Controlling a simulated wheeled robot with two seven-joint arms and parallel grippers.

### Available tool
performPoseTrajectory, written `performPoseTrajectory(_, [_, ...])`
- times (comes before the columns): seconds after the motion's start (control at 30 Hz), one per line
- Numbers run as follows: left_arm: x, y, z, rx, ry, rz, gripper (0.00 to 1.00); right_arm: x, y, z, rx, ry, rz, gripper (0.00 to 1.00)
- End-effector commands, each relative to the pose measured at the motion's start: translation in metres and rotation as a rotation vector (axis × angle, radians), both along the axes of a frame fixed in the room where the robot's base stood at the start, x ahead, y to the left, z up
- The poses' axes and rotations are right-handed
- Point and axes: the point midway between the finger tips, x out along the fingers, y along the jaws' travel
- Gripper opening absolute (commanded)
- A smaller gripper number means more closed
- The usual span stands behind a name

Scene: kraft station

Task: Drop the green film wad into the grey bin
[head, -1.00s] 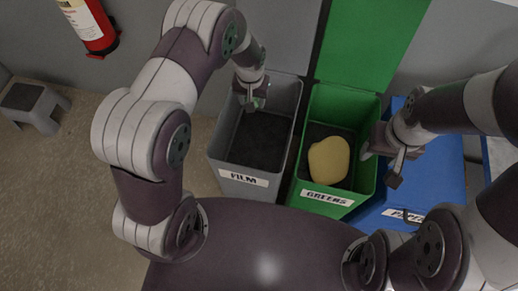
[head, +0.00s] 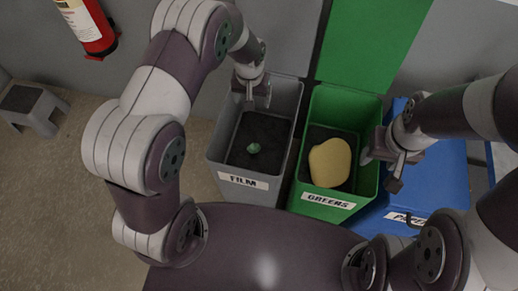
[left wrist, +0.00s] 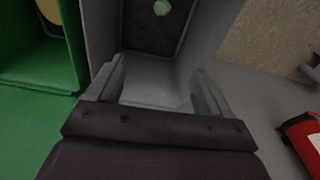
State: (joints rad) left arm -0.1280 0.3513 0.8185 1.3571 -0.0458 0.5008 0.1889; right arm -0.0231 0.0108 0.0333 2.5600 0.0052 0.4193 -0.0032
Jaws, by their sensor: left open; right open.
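The green film wad (head: 253,148) lies on the dark floor inside the grey bin (head: 243,181), which is labelled FILM. The wad also shows in the left wrist view (left wrist: 162,8), down inside the bin. My left gripper (head: 257,102) is open and empty over the back of the grey bin, apart from the wad. Its two fingers also show in the left wrist view (left wrist: 158,85) with nothing between them. My right gripper (head: 380,170) is open beside the right edge of the green bin and holds nothing that I can see.
The green bin (head: 328,204), labelled GREENS, stands right of the grey bin with a yellow lump (head: 330,162) inside and its lid raised. A blue bin (head: 440,185) stands farther right. A grey step stool (head: 33,108) and a red extinguisher (head: 90,28) are at the left.

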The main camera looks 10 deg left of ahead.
Motion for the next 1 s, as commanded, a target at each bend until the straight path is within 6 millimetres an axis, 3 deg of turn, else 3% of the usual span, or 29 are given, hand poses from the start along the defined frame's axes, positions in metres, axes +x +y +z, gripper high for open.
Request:
performPoseTrajectory(0.2, [-0.006,-0.001,0.059,0.000,-0.003,-0.001,0.81,0.000,0.000,0.000,0.000,0.000,0.000,0.53])
performPoseTrajectory(0.4, [-0.010,-0.001,0.086,0.000,0.000,-0.001,0.81,0.000,0.000,0.000,0.000,0.000,0.000,0.53])
performPoseTrajectory(1.0, [-0.013,-0.001,0.083,0.001,-0.004,-0.031,0.81,0.000,0.000,0.000,0.000,0.000,0.000,0.53])
